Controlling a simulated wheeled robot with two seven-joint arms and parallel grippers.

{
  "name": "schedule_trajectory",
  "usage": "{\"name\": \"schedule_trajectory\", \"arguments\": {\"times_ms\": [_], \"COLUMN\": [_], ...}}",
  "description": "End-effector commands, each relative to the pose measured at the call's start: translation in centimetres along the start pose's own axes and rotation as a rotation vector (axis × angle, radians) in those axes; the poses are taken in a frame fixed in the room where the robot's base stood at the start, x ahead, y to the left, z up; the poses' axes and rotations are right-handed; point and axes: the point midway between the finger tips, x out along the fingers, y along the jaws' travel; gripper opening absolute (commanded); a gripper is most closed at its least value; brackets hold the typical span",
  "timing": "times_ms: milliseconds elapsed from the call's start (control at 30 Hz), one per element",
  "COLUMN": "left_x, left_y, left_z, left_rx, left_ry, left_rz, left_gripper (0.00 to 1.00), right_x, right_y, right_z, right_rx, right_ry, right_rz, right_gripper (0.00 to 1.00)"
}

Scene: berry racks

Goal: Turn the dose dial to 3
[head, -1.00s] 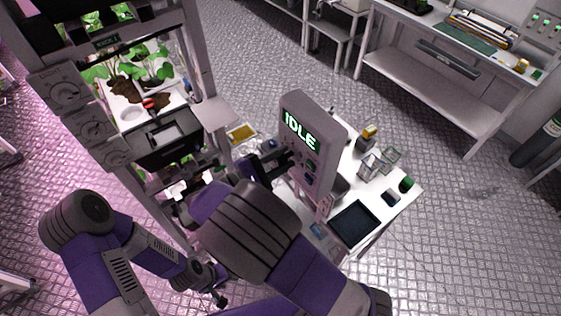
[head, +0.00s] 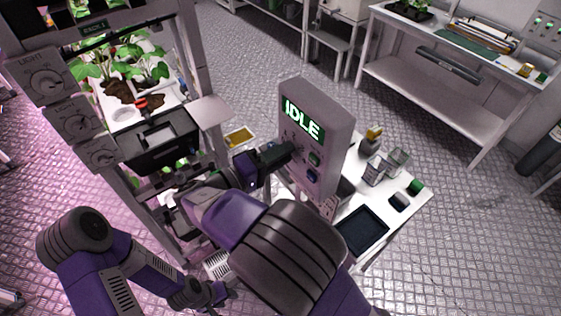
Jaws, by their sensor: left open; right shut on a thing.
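A grey control box (head: 318,118) stands upright on the white table, its lit screen (head: 302,121) reading "IDLE". The dose dial (head: 298,140) seems to be on the box's front below the screen; my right gripper (head: 290,153) covers most of it, so its pointer and numbers cannot be read. My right gripper is at the box's front and shut on the dial. My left gripper (head: 216,294) is low at the bottom of the view, open and empty, apart from the box.
A plant rack (head: 190,60) with several dials stands at left. The table (head: 385,225) holds a dark tablet (head: 362,231), clear containers (head: 377,168) and a green-lidded jar (head: 416,187). A bench (head: 440,95) stands behind.

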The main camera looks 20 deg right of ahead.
Motion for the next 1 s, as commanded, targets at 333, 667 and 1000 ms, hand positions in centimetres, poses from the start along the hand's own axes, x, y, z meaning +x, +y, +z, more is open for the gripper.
{"name": "schedule_trajectory", "arguments": {"times_ms": [333, 667, 1000], "left_x": [3.5, 5.0, 5.3], "left_y": [-1.3, -1.9, -2.0], "left_z": [-0.1, -0.2, -0.2], "left_rx": [0.000, 0.000, 0.000], "left_ry": [0.000, 0.000, 0.000], "left_rz": [0.000, 0.000, 0.000], "left_gripper": [0.43, 0.43, 0.43], "right_x": [0.0, 0.0, 0.0], "right_y": [-0.5, -0.3, -0.2], "right_z": [0.1, 0.1, 0.0], "right_rx": [0.281, 0.427, 0.461], "right_ry": [0.000, -0.002, -0.001], "right_rz": [-0.002, -0.001, -0.002], "right_gripper": [0.02, 0.02, 0.02]}}
